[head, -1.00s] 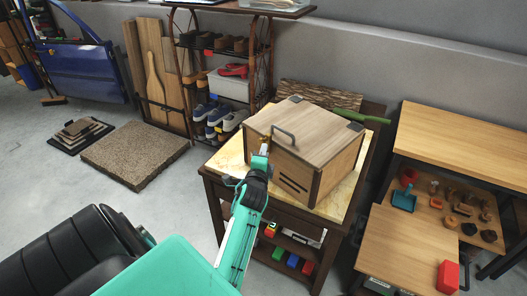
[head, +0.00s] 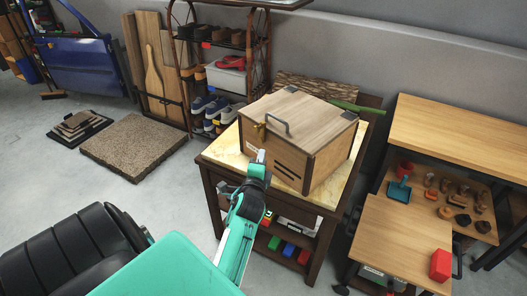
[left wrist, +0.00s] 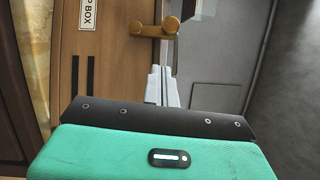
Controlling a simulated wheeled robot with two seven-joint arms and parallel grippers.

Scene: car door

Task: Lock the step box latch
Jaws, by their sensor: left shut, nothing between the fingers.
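The wooden step box (head: 300,135) sits on a small dark-framed table, its lid closed and a grey handle on top. In the left wrist view the box front (left wrist: 115,65) shows a label ending in "P BOX" and two dark slots. The brass latch (head: 261,131) is at the box's upper front left edge; it also shows in the left wrist view (left wrist: 160,29). My left gripper (head: 261,156) is shut and empty, a little below the latch. In the left wrist view its fingers (left wrist: 160,72) appear just short of the latch. My right gripper is not in view.
The box stands on a light-topped table (head: 228,150) with coloured blocks on its lower shelf. A shoe rack (head: 262,60) stands behind to the left. A wooden workbench (head: 470,130) is at the right.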

